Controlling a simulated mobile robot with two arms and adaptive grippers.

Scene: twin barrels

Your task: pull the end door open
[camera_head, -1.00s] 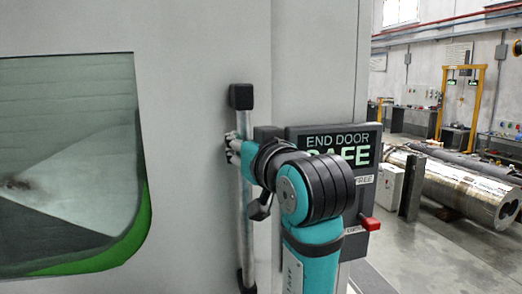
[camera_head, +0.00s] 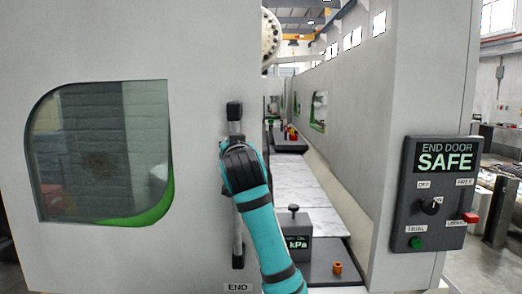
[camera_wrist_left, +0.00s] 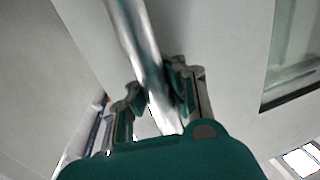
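The end door (camera_head: 80,258) is the grey panel with a dark rounded window, at the left of the head view. It stands open, with a wide gap between its right edge and the frame. Its vertical bar handle (camera_head: 236,255) is near that edge and also crosses the left wrist view (camera_wrist_left: 130,30). My left gripper (camera_wrist_left: 155,88) has its fingers on both sides of the bar and appears shut on it. In the head view my wrist hides the fingers and the middle of the bar. My right gripper is not in view.
A control panel (camera_head: 440,190) reading "END DOOR SAFE" is on the frame at the right, with a knob, green button and red lever. Through the gap show a pale bed (camera_head: 300,180), a small kPa box (camera_head: 293,238) and an orange piece (camera_head: 337,268).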

